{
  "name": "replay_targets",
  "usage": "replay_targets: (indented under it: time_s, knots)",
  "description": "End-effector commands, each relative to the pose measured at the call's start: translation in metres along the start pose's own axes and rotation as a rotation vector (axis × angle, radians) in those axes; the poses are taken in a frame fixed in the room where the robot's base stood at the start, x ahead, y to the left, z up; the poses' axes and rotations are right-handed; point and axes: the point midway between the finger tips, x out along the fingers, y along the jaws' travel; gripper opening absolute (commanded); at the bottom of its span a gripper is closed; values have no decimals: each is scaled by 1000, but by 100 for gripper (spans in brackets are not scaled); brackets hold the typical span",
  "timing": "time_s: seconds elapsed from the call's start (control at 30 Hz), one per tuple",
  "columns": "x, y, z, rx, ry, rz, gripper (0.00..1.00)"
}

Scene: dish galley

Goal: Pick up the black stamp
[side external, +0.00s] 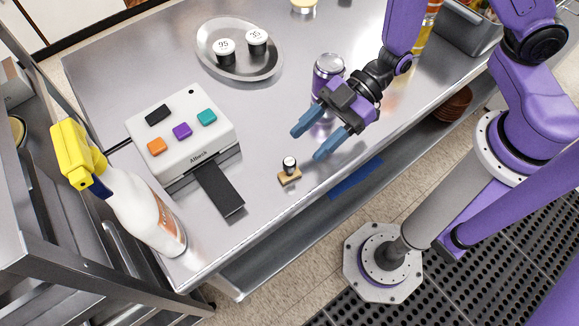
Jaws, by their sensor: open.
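A small stamp-like piece (289,171) with a black-sided, white-topped knob on a tan base stands on the steel counter (262,118) near its front edge. It looks like the black stamp. My gripper (306,145) has blue fingers spread apart with nothing between them. It is above the counter, up and to the right of the stamp in the picture, and apart from it. The stamp is in full view.
A white device (180,165) with coloured buttons and a black strip (219,190) is left of the stamp. A purple can (326,68) stands behind my gripper. A round tray (238,77) holds two black, white-topped cylinders. A spray bottle (140,210) stands at the left.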

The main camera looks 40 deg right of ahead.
Motion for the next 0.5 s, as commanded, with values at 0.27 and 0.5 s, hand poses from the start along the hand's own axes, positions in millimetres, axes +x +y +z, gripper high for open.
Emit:
replay_targets:
  time_s: [0.27,0.5]
  knots:
    - [31,-1,0,-1,0,-2,55]
    - [52,-2,2,-1,0,-3,55]
